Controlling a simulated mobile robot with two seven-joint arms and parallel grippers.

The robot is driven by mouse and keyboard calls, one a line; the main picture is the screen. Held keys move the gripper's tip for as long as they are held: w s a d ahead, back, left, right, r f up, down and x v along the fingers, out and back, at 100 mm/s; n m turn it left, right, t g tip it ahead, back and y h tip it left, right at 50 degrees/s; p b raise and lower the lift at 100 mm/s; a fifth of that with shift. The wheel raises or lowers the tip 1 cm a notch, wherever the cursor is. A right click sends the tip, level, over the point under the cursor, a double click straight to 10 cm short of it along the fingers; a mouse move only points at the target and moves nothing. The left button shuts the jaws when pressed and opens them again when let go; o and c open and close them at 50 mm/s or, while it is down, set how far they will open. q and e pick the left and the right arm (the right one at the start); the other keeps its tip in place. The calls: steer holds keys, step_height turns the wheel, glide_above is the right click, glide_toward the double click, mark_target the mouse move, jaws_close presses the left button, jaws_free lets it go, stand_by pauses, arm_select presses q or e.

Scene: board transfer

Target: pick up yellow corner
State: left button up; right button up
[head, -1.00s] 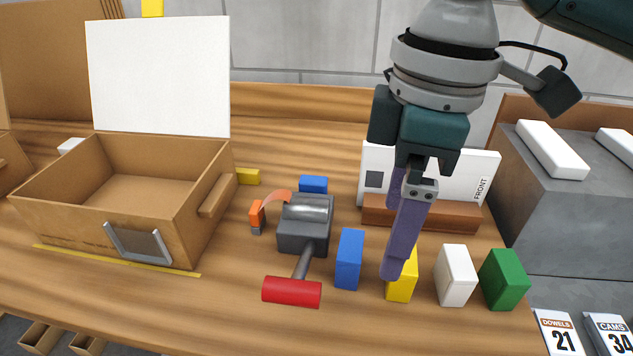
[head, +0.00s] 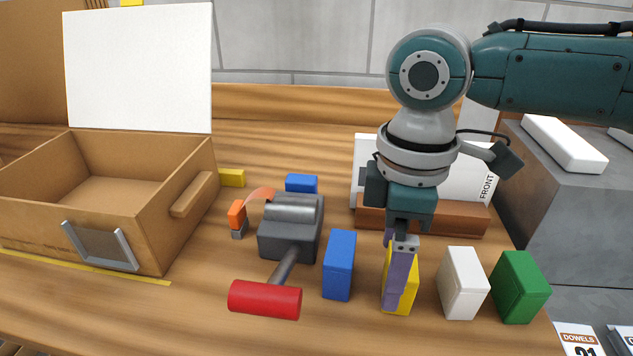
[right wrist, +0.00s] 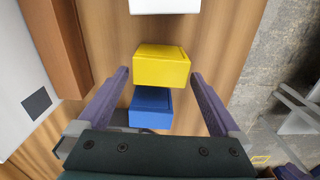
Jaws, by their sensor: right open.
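The yellow corner (head: 411,283) is an upright yellow block in a row on the wooden table, with a blue block to its left and a white one to its right. My right gripper (head: 393,305) points down over it in the head view, and a purple finger hides part of it. In the right wrist view the yellow block (right wrist: 161,67) lies between the tips of the two open fingers of my right gripper (right wrist: 160,75), with a gap on each side. My left gripper is not in view.
A blue block (head: 339,265), a white block (head: 462,284) and a green block (head: 519,288) stand in the row. A brown bar (head: 437,217) lies behind the gripper.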

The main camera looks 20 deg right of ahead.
steer(key=shift+f, duration=0.25)
steer(key=c, duration=1.2)
steer(key=shift+c, duration=0.2)
steer(key=shift+r, duration=0.15)
